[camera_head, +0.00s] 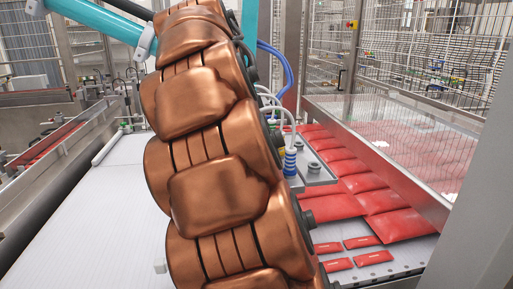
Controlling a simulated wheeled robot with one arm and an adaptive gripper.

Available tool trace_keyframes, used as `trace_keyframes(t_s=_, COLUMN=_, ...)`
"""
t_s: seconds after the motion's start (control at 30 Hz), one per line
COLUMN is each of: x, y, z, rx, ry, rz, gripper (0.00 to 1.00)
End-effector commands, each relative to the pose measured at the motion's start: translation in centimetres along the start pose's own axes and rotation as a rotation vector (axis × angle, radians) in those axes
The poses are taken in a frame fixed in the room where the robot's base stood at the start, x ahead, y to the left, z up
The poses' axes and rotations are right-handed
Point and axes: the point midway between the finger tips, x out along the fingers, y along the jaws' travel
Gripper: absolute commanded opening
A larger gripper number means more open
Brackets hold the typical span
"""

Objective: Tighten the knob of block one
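My gripper is not in view. I cannot make out which part is block one or its knob. A grey plate (318,178) right of centre carries small dark round fittings, one of them a dark fitting (314,167) that stands upright. A blue ribbed suction cup (290,162) with a pale hose sits at the plate's left side. A large copper-coloured segmented body (215,190) runs from top to bottom close to the camera. It hides the middle of the view and whatever lies behind it.
A white conveyor surface (110,215) at left looks clear. Wire mesh fencing (425,45) stands behind. A teal bar (100,20) crosses the upper left.

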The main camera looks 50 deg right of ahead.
Motion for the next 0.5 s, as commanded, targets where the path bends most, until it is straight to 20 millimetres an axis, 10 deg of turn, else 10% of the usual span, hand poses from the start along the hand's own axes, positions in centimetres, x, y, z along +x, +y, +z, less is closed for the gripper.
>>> trace_keyframes(t_s=0.37, x=0.03, y=0.03, z=0.04, rx=0.005, ry=-0.001, rz=0.003, gripper=0.08)
trace_keyframes(t_s=0.4, x=0.03, y=0.03, z=0.04, rx=0.005, ry=-0.001, rz=0.003, gripper=0.45)
trace_keyframes(t_s=0.5, x=0.02, y=0.02, z=0.03, rx=0.004, ry=-0.001, rz=0.002, gripper=0.55)
